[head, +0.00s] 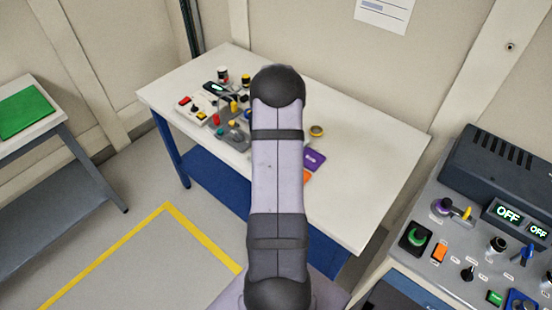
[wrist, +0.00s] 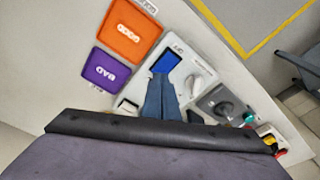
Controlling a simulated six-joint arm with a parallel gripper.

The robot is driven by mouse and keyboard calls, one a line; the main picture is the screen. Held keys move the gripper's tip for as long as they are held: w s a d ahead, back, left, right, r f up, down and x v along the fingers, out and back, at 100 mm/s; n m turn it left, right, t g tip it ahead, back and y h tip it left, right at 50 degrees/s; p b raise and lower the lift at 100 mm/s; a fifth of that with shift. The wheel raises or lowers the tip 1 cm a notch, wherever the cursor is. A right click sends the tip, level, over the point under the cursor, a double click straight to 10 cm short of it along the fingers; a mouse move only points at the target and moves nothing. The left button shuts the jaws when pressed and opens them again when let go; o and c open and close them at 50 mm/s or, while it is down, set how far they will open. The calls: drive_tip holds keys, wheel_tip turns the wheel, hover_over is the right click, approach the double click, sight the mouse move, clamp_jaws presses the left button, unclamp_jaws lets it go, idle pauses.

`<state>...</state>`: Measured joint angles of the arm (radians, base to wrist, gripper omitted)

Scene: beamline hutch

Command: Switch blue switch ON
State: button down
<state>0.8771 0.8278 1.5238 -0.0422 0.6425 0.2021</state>
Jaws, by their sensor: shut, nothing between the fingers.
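In the wrist view a blue square switch (wrist: 167,63) sits on a white panel (wrist: 192,68) that lies on the white table. I cannot tell whether it is on or off. My gripper (wrist: 160,75) is shut and empty, with its blue-grey fingers pointing at the blue switch. The fingertips are right at its near edge in the picture; I cannot tell whether they touch it. In the head view my arm hides the gripper and this switch.
Beside the panel lie an orange square (wrist: 128,33) and a purple square (wrist: 106,72). A grey unit with a dark knob (wrist: 224,108) stands to the right. In the head view, a control console (head: 455,255) with two "OFF" displays stands at right. The table's (head: 370,130) right side is bare.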

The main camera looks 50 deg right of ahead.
drive_tip(key=shift+f+b, duration=0.5)
drive_tip(key=shift+f, duration=0.25)
idle(0.4)
drive_tip(key=shift+r, duration=0.1)
wheel_tip(320, 180, up, 7)
drive_tip(key=p, duration=0.5)
idle(0.4)
idle(0.4)
